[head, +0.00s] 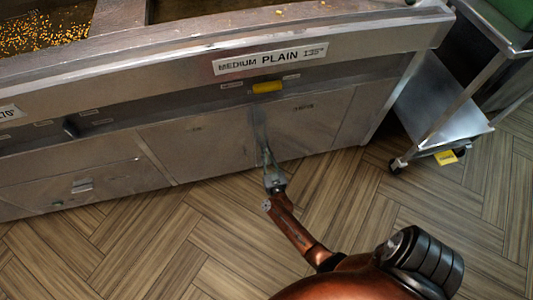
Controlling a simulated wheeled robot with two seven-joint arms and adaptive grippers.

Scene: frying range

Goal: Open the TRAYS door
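The metal fryer cabinet has two plain front doors side by side under the "MEDIUM PLAIN" sign. The right door (312,128) and the left door (205,150) each carry a small dark label near the top, too small to read surely, so I cannot tell by text which is TRAYS. Both doors look closed. My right gripper (263,150) reaches up to the seam between them, at the left edge of the right door. Its fingertips overlap the door front, and any handle there is hidden. I cannot tell whether the fingers are apart or touching it. My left gripper is out of view.
A yellow block (267,87) sits on the control strip above the doors. A drawer panel (82,187) with a small handle is at the left. A metal wheeled cart (440,110) stands at the right. The wooden floor (130,250) before the doors is clear except for my arm.

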